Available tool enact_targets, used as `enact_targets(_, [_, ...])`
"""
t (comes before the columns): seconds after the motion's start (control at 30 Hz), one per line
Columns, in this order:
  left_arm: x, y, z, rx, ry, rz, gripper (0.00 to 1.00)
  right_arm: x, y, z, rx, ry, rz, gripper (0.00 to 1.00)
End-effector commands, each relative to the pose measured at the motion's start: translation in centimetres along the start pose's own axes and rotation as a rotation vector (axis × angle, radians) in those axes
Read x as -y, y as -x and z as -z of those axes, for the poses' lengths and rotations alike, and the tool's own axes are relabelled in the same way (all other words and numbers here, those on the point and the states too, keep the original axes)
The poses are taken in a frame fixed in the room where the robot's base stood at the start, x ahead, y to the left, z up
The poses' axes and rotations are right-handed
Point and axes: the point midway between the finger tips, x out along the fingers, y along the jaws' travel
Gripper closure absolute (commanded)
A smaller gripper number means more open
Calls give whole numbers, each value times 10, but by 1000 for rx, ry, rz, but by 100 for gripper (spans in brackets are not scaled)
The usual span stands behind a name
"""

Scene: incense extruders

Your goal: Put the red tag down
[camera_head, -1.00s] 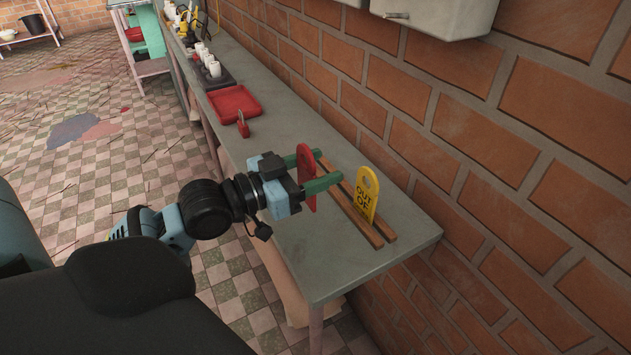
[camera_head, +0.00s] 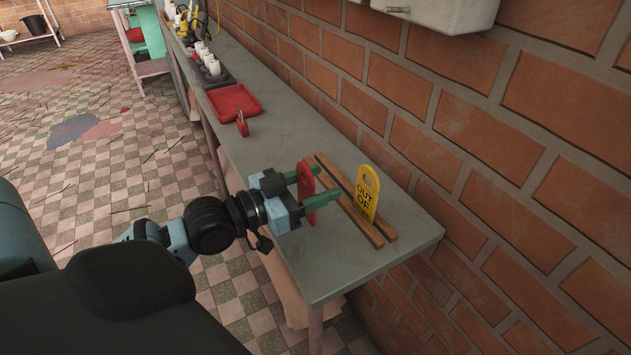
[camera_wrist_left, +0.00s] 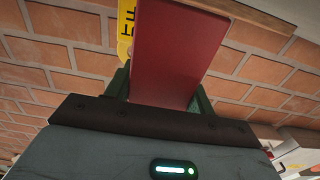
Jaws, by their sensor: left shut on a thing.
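The red tag (camera_head: 306,186) stands upright between the green fingers of my left gripper (camera_head: 316,188), which is shut on it. It is over the counter, just left of the wooden rails (camera_head: 349,200); whether its lower edge touches the counter is hidden. In the left wrist view the red tag (camera_wrist_left: 175,55) fills the space between the fingers (camera_wrist_left: 160,95). A yellow "OUT OF" tag (camera_head: 366,192) stands upright at the rails, right of the red one. My right gripper is not in view.
The grey counter (camera_head: 345,270) runs along a brick wall on the right. A red tray (camera_head: 234,101) and a small red item (camera_head: 242,123) lie farther back, with white cylinders (camera_head: 208,60) beyond. Bare counter lies between the tray and the rails.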

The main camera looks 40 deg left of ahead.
Motion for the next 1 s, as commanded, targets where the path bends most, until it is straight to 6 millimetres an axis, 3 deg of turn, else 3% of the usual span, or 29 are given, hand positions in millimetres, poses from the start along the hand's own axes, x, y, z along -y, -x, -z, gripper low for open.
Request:
enact_targets(0.27, [0,0,-5,0,0,0,68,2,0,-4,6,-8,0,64])
enact_targets(0.3, [0,0,-5,0,0,0,44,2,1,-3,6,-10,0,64])
enact_targets(0.47, [0,0,-5,0,0,0,24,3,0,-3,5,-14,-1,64])
enact_targets(0.77, [0,0,-3,-1,0,0,24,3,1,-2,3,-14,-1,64])
enact_targets(0.9, [0,0,10,-3,0,0,24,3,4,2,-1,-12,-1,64])
enact_targets(1.0, [0,11,5,5,1,1,24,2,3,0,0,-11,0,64])
